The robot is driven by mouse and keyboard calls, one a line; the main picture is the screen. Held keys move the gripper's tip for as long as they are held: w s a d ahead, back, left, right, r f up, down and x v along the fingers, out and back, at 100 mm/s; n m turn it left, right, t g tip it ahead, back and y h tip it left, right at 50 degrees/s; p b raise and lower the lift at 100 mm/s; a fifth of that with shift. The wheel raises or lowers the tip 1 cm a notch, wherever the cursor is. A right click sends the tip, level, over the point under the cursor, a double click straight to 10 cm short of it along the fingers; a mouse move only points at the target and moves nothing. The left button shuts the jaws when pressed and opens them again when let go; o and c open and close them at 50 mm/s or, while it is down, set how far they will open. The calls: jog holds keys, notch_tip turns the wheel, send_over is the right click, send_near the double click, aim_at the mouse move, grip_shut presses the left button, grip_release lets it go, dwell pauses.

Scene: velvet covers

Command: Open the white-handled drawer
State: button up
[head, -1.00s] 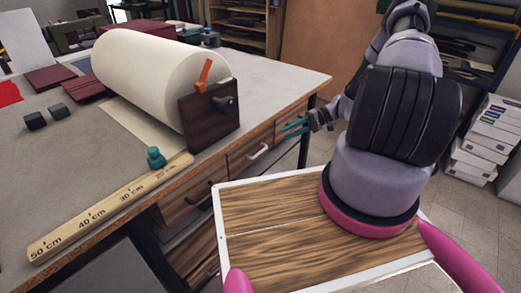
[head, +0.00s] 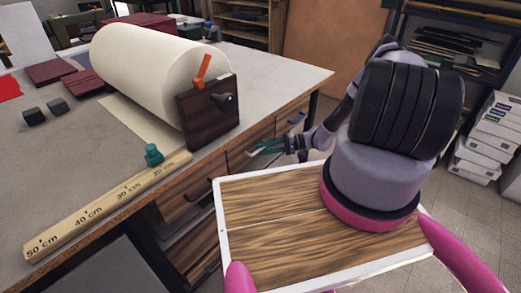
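The drawer with the white handle is in the bench front, its wooden face (head: 236,160) showing below the tabletop edge. Its white handle is mostly or fully hidden behind my gripper in this view. My gripper (head: 262,148) has teal fingers and is right in front of that drawer, pointing left at the handle's place. The two fingers look apart. I cannot tell whether they touch the handle. The drawer looks shut.
A drawer with a dark handle (head: 198,191) is nearer, and one with a blue handle (head: 297,118) is farther right. The bench (head: 60,165) holds a paper roll (head: 150,70) and a wooden ruler (head: 105,205). White boxes (head: 488,135) stand at right.

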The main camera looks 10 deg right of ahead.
jog(key=shift+x, duration=0.8)
grip_shut()
dwell(0.9)
